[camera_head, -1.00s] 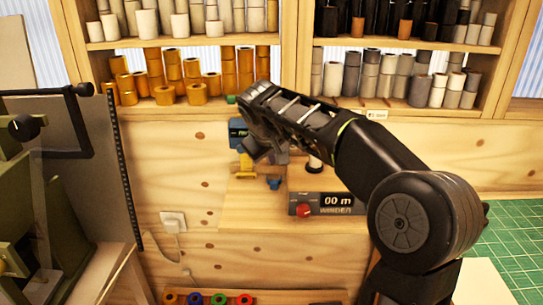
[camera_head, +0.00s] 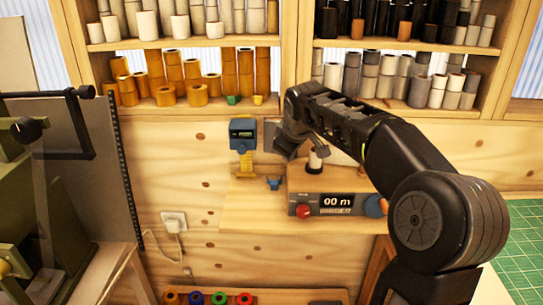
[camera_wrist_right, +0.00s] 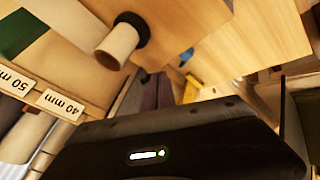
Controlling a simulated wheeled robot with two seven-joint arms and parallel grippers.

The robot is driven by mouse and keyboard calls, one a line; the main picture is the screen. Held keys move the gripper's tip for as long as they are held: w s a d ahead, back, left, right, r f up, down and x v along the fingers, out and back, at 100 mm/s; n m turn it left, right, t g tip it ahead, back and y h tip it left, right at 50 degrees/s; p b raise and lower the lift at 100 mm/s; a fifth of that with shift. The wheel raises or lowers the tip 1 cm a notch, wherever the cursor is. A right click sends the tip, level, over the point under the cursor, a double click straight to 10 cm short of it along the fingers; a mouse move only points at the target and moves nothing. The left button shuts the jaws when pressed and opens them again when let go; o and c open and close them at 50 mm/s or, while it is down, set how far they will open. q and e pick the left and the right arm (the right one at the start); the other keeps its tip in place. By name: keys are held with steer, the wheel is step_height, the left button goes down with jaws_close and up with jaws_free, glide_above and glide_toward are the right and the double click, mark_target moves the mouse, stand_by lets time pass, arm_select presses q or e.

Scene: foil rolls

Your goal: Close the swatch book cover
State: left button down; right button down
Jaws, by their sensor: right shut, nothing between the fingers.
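My right arm reaches in from the right in the head view. Its gripper (camera_head: 290,145) is shut and empty, in front of the wooden wall, just right of a small greyish panel (camera_head: 272,134). The panel may be the swatch book or its cover, but the arm partly hides it and I cannot tell whether it is open. In the right wrist view the dark gripper body fills the bottom, and a purple-brown flat thing (camera_wrist_right: 150,94) shows beyond it, too blurred to name surely. My left gripper is not in view.
A blue device (camera_head: 243,133) with a yellow lower part is on the wall left of the gripper. Below the arm stands a winder box (camera_head: 335,203) with a white roll (camera_head: 316,160) on top. Shelves (camera_head: 180,109) of rolls run behind. A green mat (camera_head: 522,235) lies right.

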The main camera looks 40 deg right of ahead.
mark_target(295, 156)
steer(key=shift+w+d+p, duration=0.15)
steer(key=shift+d+p, duration=0.1)
steer(key=shift+d, duration=0.55)
steer(key=shift+w+d+p, duration=0.1)
steer(key=shift+d+p, duration=0.1)
steer(key=shift+d, duration=0.75)
steer(key=shift+d+r, duration=0.15)
steer(key=shift+r, duration=0.05)
steer(key=shift+w, duration=0.1)
steer(key=shift+w+a, duration=0.25)
steer(key=shift+a, duration=0.55)
steer(key=shift+w+a, duration=0.1)
steer(key=shift+w, duration=0.05)
